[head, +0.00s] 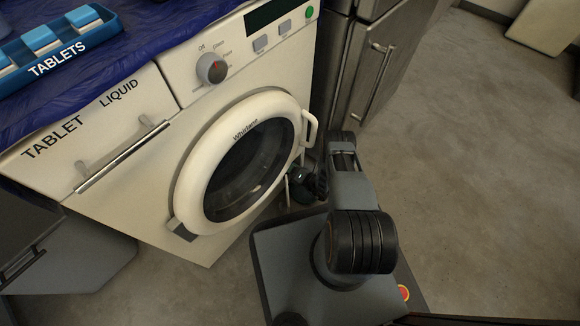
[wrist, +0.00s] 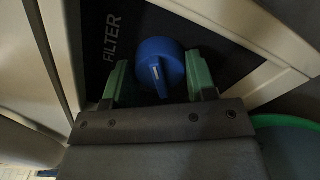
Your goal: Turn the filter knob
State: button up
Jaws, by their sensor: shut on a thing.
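The filter knob (wrist: 160,62) is round and blue with a raised grip and a white mark. It is set in a dark recessed panel (wrist: 105,25) lettered FILTER, in the wrist view. My gripper (wrist: 158,82) has its green fingers on either side of the knob and is shut on it. The white mark runs nearly up and down in the picture, leaning slightly.
The washer's round door (head: 190,190) is shut, close to my arm. A TABLET and LIQUID drawer (head: 100,120) is shut at left; a blue TABLETS tray (head: 100,35) is on top. A green-rimmed thing (wrist: 285,121) is at lower right in the wrist view. Floor at right is clear.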

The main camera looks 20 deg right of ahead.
jog(key=m, duration=0.6)
jog(key=shift+d+m, duration=0.1)
jog(key=shift+m, duration=0.2)
dwell(0.4)
jog(key=o, duration=0.9)
